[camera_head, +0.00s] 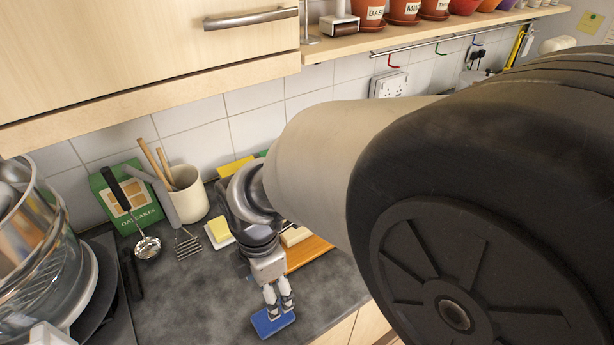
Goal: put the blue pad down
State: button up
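The blue pad (268,326) shows at the lower middle, over the front edge of the grey worktop. My gripper (279,307) points down at it. Its two pale fingers are close together with their tips at the pad, and it appears shut on the pad. The fingertips cover part of the pad's upper side. I cannot tell whether the pad touches the worktop or is held just above it.
The worktop (190,295) is clear left of the pad. Behind stand a butter dish (219,231), a cream utensil pot (187,196), a ladle (147,246), a masher (187,243) and an oatcakes box (124,200). An orange board (308,252) lies behind my gripper. My arm hides the right side.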

jog(key=s+d+r+m+t, duration=0.1)
jog(key=s+d+r+m, duration=0.2)
jog(key=d+m, duration=0.3)
jog(key=s+d+r+m+t, duration=0.2)
jog(key=d+r+m, duration=0.3)
jog(key=m, duration=0.5)
jog(key=s+d+r+m+t, duration=0.1)
jog(key=s+d+r+m, duration=0.3)
jog(key=d+m, duration=0.4)
jog(key=shift+s+d+r+t, duration=0.25)
jog(key=shift+d+r+t, duration=0.05)
jog(key=shift+d+r, duration=0.3)
